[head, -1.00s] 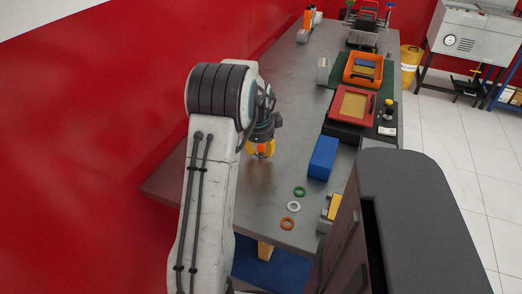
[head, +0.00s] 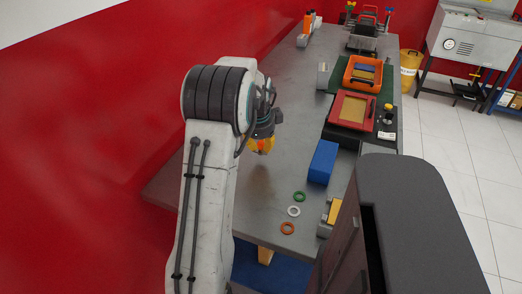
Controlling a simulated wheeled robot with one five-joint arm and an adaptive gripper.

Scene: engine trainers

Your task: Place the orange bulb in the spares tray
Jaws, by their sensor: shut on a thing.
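My gripper (head: 261,141) hangs below the arm's end over the near left part of the grey bench. It is shut on the orange bulb (head: 263,147), which shows as a small orange-yellow shape, partly hidden by the fingers. The bulb appears to be a little above the bench top. An orange tray (head: 359,87) with a blue and a yellowish thing inside stands farther back on the right side of the bench. A red-framed tray (head: 348,124) stands in front of it. I cannot tell from the picture which one is the spares tray.
A blue box (head: 322,162) stands right of my gripper. Green (head: 300,196), white (head: 293,211) and orange (head: 287,228) rings lie nearer. A small grey block (head: 323,76) stands left of the orange tray. The bench's middle left is clear, with a red wall beyond.

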